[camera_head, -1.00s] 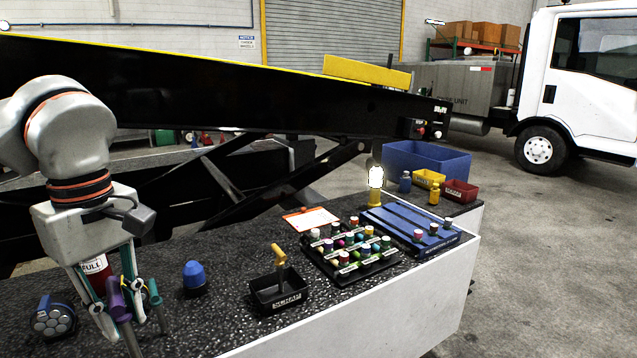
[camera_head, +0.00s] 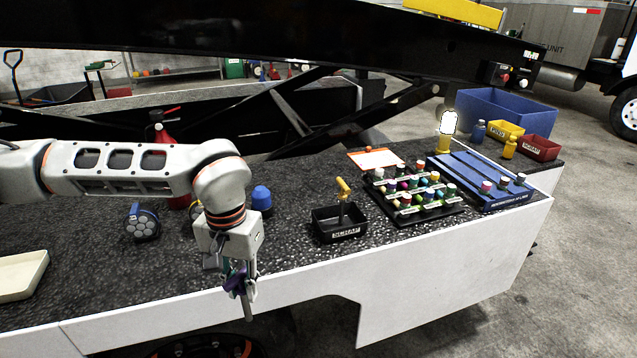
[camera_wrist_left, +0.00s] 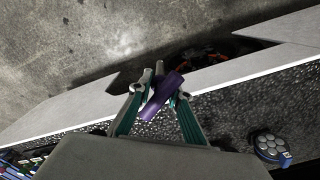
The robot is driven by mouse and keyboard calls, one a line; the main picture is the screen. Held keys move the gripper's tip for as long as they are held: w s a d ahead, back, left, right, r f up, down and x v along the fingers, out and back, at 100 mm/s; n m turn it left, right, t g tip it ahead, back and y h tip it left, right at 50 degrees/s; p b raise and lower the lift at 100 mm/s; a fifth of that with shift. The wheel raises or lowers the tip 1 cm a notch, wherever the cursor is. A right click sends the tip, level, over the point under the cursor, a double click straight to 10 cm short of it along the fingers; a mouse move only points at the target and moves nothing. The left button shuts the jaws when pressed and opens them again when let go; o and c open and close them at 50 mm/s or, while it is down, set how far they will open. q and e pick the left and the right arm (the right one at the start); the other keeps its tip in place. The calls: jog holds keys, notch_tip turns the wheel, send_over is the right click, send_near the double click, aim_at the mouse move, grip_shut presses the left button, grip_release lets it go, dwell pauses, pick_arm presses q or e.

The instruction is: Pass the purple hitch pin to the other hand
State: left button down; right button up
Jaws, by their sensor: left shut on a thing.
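The purple hitch pin (camera_wrist_left: 163,95) is a purple cylinder lying slantwise between my left gripper's teal-sided fingers in the left wrist view. In the head view only a small purple part of it (camera_head: 238,274) shows. My left gripper (camera_head: 241,288) is shut on it and points down at the front edge of the speckled bench. In the left wrist view the gripper (camera_wrist_left: 158,85) also hangs over this edge. My right gripper is in neither view.
The dark bench top (camera_head: 295,262) holds a round grey-and-blue device (camera_head: 141,224), a blue-capped item (camera_head: 261,200), a black scrap tray (camera_head: 337,228) with a yellow-handled tool, and a rack of coloured pieces (camera_head: 412,195). A cream tray (camera_head: 22,275) sits at left. Concrete floor lies in front.

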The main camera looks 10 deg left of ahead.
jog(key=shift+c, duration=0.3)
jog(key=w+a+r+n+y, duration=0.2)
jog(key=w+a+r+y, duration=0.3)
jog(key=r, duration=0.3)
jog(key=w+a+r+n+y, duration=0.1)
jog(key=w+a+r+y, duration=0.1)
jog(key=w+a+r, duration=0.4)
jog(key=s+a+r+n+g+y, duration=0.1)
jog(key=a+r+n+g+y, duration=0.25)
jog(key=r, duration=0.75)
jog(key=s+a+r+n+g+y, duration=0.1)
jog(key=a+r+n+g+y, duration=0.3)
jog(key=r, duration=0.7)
pick_arm(q)
jog(key=d+r+m, duration=0.3)
jog(key=d+r, duration=0.2)
jog(key=d, duration=0.3)
jog(key=s+d+r+m, duration=0.1)
jog(key=d+r+m, duration=0.3)
jog(key=d+r, duration=0.2)
jog(key=d, duration=0.2)
jog(key=shift+s+d, duration=0.3)
jog(key=shift+d, duration=0.1)
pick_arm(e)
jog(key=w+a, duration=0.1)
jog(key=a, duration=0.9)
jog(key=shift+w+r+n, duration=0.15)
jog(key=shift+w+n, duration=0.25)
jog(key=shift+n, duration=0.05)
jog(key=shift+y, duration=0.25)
